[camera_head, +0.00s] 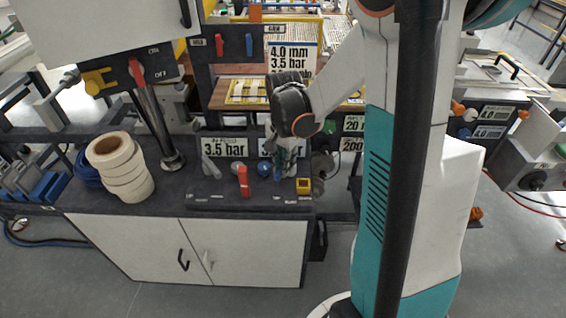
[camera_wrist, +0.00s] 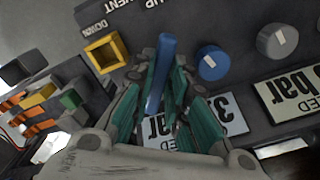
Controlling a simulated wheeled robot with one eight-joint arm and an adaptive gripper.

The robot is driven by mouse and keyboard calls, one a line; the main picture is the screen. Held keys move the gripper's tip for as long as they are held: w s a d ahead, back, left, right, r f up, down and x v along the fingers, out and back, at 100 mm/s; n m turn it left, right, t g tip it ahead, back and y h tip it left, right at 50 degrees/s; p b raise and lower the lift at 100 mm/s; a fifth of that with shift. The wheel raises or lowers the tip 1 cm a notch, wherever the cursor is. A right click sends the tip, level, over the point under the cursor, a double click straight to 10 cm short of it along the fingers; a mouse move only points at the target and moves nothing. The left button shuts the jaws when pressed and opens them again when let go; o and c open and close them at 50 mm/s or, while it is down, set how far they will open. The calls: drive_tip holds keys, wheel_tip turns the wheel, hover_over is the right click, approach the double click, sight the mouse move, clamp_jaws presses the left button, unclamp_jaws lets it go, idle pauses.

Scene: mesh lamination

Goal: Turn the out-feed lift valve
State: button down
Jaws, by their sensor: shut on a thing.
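A blue lever (camera_wrist: 162,62) stands on the dark control panel in the wrist view, with "UP" and "DOWN" lettering near it. My gripper (camera_wrist: 160,88) has its teal fingers shut on this lever, one on each side. In the head view my gripper (camera_head: 284,170) reaches down to the right part of the bench panel (camera_head: 215,200) and mostly hides the lever. The lower part of the lever is hidden between the fingers.
A yellow square part (camera_head: 303,186) lies right of my gripper. A blue knob (camera_head: 264,168), a red lever (camera_head: 241,181) and a "3.5 bar" sign (camera_head: 222,147) are left of it. White tape rolls (camera_head: 121,167) stand further left.

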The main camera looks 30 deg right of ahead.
drive_tip(key=n, duration=0.2)
drive_tip(key=s+n, duration=0.1)
drive_tip(key=n, duration=0.1)
drive_tip(key=shift+s+d, duration=0.1)
drive_tip(key=shift+d, duration=0.25)
drive_tip(key=n, duration=0.2)
drive_tip(key=d+n, duration=0.1)
drive_tip(key=shift+s+n, duration=0.35)
drive_tip(key=shift+n, duration=0.05)
drive_tip(key=n, duration=0.1)
drive_tip(key=d+n, duration=0.1)
drive_tip(key=n, duration=0.1)
drive_tip(key=shift+s, duration=0.2)
drive_tip(key=shift+d+n, duration=0.3)
drive_tip(key=shift+n, duration=0.7)
drive_tip(key=shift+d+n, duration=0.3)
drive_tip(key=shift+n, duration=0.7)
drive_tip(key=c, duration=1.6)
unclamp_jaws()
drive_tip(key=shift+o, duration=0.2)
wheel_tip(320, 180, up, 12)
